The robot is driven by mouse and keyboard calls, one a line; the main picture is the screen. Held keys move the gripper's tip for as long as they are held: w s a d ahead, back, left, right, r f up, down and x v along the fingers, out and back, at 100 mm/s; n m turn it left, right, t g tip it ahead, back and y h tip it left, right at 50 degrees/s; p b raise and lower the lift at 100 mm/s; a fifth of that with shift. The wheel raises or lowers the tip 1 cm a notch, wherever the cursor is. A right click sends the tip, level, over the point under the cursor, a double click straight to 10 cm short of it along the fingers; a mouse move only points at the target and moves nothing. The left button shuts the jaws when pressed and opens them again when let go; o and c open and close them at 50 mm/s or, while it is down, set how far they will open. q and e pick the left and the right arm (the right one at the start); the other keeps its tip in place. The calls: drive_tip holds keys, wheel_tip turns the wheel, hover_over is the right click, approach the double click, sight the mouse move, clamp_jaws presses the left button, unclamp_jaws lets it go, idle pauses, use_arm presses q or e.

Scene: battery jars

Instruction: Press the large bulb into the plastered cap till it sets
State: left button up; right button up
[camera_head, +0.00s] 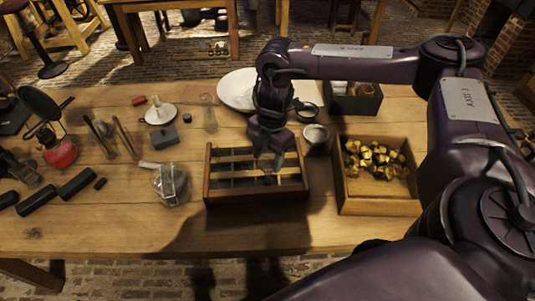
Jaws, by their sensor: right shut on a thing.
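My right gripper (268,172) reaches down over the wooden rack (257,196), with its fingertips at the middle front of the rack. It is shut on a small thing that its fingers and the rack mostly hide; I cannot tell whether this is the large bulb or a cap. Several brass-coloured pieces, perhaps caps, lie in the wooden box (379,205) to the right; I cannot see plaster in them. A clear glass piece (209,113) is on the table behind and left of the rack; I cannot tell if it is a bulb. My left gripper is not in view.
A glass jar (171,184) stands left of the rack. A white plate (237,90), a small bowl (316,134) and a dark box (354,101) lie behind. A red lamp (60,152) and dark blocks (77,184) are at left. The front of the wooden table (130,235) is clear.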

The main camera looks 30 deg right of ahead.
drive_tip(key=shift+f, duration=1.1)
idle(2.2)
drive_tip(key=shift+s+f+p, duration=0.1)
drive_tip(key=shift+p, duration=0.25)
idle(2.3)
idle(0.5)
drive_tip(key=o, duration=1.2)
drive_tip(key=shift+c, duration=0.2)
